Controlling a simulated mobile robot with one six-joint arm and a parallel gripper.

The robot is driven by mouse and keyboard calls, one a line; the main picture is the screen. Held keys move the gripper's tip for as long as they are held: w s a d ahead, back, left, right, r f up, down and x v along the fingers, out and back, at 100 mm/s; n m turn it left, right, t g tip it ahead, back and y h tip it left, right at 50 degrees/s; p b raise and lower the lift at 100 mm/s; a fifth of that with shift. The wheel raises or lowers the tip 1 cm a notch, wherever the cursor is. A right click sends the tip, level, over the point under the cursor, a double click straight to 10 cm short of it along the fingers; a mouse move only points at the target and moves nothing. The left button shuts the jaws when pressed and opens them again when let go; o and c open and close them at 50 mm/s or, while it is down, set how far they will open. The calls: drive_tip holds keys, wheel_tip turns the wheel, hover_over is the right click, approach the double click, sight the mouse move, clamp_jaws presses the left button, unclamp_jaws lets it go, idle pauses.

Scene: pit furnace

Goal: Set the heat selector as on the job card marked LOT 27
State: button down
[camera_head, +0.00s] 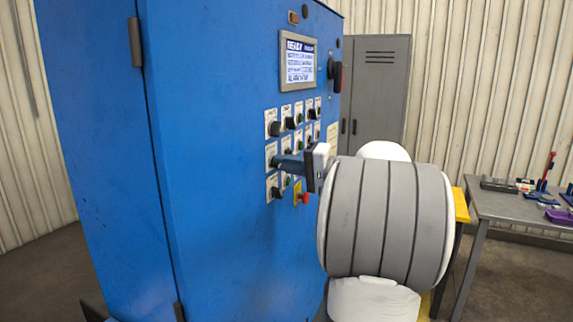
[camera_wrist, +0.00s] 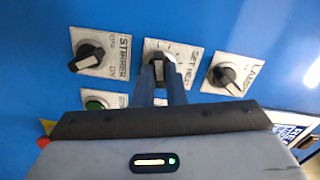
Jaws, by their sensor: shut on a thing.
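The heat selector (camera_wrist: 159,72) is a dark knob on a white plate, with a label that reads about "SET HEA" in the wrist view. My gripper (camera_wrist: 160,80) has its two fingers closed around this knob, and they hide most of it and its pointer. I cannot tell which mark it points to. In the head view my gripper (camera_head: 279,163) reaches left to the knobs on the blue cabinet (camera_head: 215,120). The knob it holds is hidden there. I cannot make out a job card marked LOT 27.
A knob labelled about "STIRRER" (camera_wrist: 88,55) and a "LAMP" knob (camera_wrist: 227,75) flank the held one closely. A green button (camera_wrist: 95,104) sits below. A lit screen (camera_head: 299,61) is above the knobs, a red button (camera_head: 305,198) below. A grey table (camera_head: 510,207) stands right.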

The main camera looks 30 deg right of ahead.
idle(0.4)
drive_tip(key=shift+m+p, duration=0.4)
drive_tip(key=shift+m, duration=2.5)
drive_tip(key=c, duration=1.5)
unclamp_jaws()
drive_tip(key=b+v, duration=0.2)
drive_tip(key=v, duration=0.5)
drive_tip(key=shift+s+d, duration=0.2)
drive_tip(key=shift+s, duration=0.15)
